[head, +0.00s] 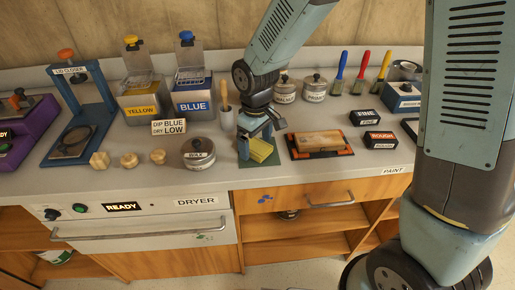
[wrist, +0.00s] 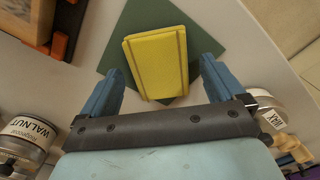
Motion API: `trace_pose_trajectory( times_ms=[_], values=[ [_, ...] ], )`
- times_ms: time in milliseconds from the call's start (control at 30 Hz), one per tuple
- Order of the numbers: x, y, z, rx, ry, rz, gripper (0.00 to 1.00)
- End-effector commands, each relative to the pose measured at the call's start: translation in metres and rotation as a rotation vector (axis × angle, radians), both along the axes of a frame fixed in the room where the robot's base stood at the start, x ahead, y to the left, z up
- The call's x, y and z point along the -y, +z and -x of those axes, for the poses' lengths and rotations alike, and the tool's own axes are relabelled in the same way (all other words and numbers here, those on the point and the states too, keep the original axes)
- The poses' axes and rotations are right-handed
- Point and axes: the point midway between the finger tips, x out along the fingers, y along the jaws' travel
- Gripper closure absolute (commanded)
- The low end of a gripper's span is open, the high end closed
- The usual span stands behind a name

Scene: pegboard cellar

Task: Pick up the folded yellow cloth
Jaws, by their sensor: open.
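The folded yellow cloth (head: 262,150) lies on a dark green square mat (head: 244,161) near the counter's front edge. In the wrist view the cloth (wrist: 157,62) shows as a thick folded rectangle on the green mat (wrist: 128,28). My gripper (head: 258,132) is above the cloth, pointing down. In the wrist view my gripper (wrist: 160,80) has its two blue fingers apart, one on each side of the cloth's near end. Nothing is held. I cannot tell how far the fingertips are above the mat.
A wax tin (head: 198,153) stands left of the mat, and a wooden block in an orange-cornered tray (head: 320,156) lies right of it. Behind are a cup with a wooden-handled tool (head: 227,118) and tins including a walnut tin (head: 284,88). The counter edge is close in front.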

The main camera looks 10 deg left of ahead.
Motion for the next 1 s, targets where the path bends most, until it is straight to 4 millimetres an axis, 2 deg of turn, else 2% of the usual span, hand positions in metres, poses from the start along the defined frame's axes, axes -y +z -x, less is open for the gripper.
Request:
trace_pose_trajectory(
  times_ms=[333, 1000],
  values=[
    [0.0, -0.0051, 0.0001, 0.001, 0.0, -0.001, 0.06],
    [0.0004, -0.0049, -0.0001, 0.001, -0.001, -0.001, 0.69]
  ],
)
